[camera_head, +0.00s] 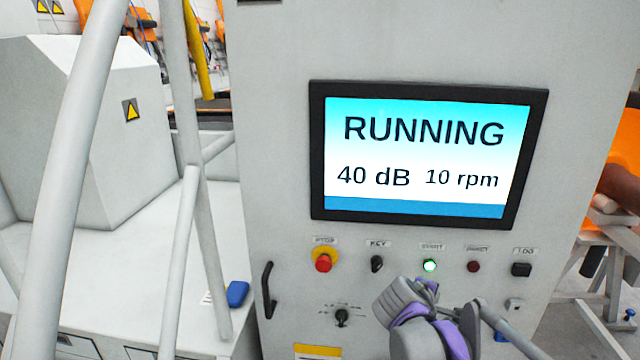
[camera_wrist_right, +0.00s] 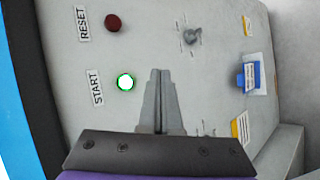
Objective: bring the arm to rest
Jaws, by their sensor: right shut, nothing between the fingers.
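My right gripper (camera_head: 428,284) is in front of the control cabinet, just below the lit green START button (camera_head: 429,266). In the right wrist view the gripper (camera_wrist_right: 160,72) is shut with its fingers together and nothing between them. The START button (camera_wrist_right: 125,82) glows green beside the fingertips there, and the fingers do not cover it. The cabinet's screen (camera_head: 428,152) reads RUNNING, 40 dB and 10 rpm. My left gripper is not in view.
The panel carries a red stop button (camera_head: 323,262), key switch (camera_head: 377,264), dark red RESET button (camera_head: 474,267), black LOG button (camera_head: 521,269) and rotary knob (camera_head: 341,317). A handle (camera_head: 268,290) sticks out at the left. Pale rails (camera_head: 75,170) stand further left.

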